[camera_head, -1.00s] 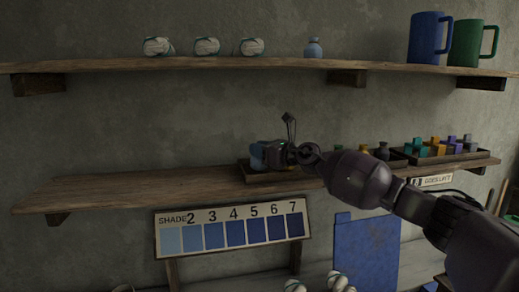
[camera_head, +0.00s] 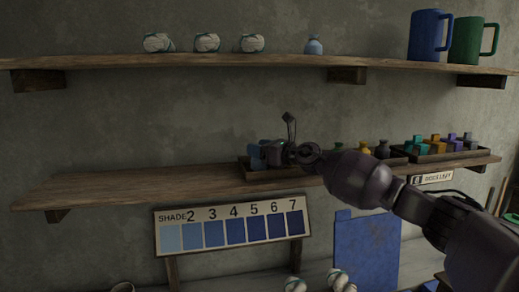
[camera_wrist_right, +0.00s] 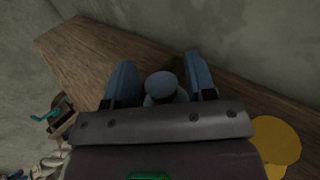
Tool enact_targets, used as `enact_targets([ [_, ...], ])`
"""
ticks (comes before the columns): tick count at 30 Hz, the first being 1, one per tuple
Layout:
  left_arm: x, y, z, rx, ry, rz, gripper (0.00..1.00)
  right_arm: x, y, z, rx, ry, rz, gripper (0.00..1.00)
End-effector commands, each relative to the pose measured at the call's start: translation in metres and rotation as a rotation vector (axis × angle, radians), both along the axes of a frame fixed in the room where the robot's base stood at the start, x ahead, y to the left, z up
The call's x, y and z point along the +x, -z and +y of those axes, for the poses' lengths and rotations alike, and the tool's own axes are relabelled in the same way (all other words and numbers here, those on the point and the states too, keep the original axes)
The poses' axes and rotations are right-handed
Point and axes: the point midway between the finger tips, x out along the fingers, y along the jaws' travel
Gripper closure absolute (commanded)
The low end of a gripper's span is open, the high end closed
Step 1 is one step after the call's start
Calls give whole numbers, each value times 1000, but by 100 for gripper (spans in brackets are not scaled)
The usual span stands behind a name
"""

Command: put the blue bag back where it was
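My right gripper (camera_head: 262,154) is at the left end of the tray (camera_head: 262,178) on the lower shelf. In the right wrist view its two blue-grey fingers (camera_wrist_right: 161,80) stand apart on either side of a small blue-grey, round-topped thing (camera_wrist_right: 161,85), which looks like the blue bag. A gap shows on each side of it. Its lower part is hidden by the gripper body, and the gripper largely covers it in the head view. A similar small blue pouch (camera_head: 313,45) stands on the upper shelf. My left gripper is not in view.
Small dark and yellow pouches (camera_head: 382,149) and coloured crosses (camera_head: 435,143) sit in trays to the right. White yarn balls (camera_head: 203,43) and two mugs (camera_head: 428,37) stand on the upper shelf. A shade board (camera_head: 230,231) is below. The lower shelf's left part is clear.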

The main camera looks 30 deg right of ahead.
Motion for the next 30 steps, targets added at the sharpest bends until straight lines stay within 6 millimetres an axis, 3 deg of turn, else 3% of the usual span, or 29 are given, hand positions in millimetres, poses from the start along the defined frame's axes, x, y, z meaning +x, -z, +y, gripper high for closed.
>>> enact_targets([
  [1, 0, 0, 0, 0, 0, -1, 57, 0, 9, 1, -2, -3, 14, 50],
  [7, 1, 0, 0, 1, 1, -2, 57, -1, 11, 2, -3, -4, 18, 50],
  [14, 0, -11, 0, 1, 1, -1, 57, -1, -4, 2, -3, -5, 18, 50],
  [30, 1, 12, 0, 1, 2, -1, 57, -83, -4, -43, -4, -1, 9, 50],
])
